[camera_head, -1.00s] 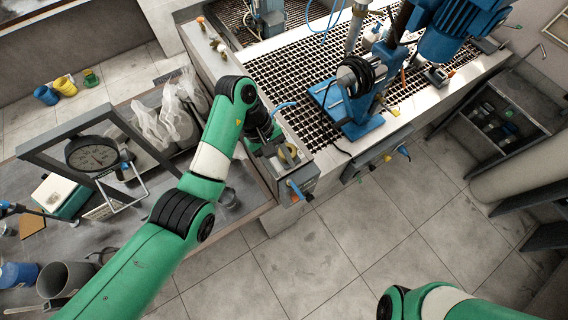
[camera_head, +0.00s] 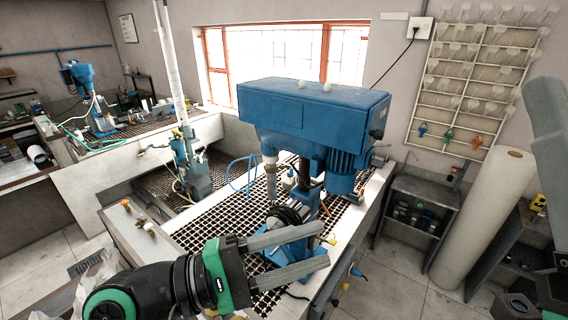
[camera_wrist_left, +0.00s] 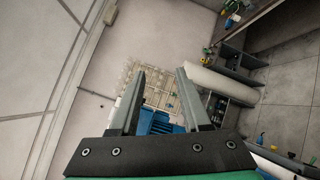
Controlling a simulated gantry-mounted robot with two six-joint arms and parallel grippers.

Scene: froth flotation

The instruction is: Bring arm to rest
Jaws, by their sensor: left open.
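My left gripper (camera_head: 322,246) is raised in front of the flotation bench in the head view, its two grey fingers pointing right and spread apart with nothing between them. In the left wrist view my left gripper (camera_wrist_left: 160,75) also shows open and empty. The blue flotation machine (camera_head: 315,112) stands just beyond the fingers; they overlap its base in the picture, and I cannot tell the gap. Grey and green parts at the right edge of the head view look like my right arm, cut off by the frame; its jaw state is unclear.
A grated bench (camera_head: 225,222) carries the machine. A peg rack (camera_head: 478,80) hangs on the back wall, with a pale column (camera_head: 474,215) and a dark shelf unit (camera_head: 415,212) below. A second blue machine (camera_head: 80,85) stands far left. Floor shows at lower right.

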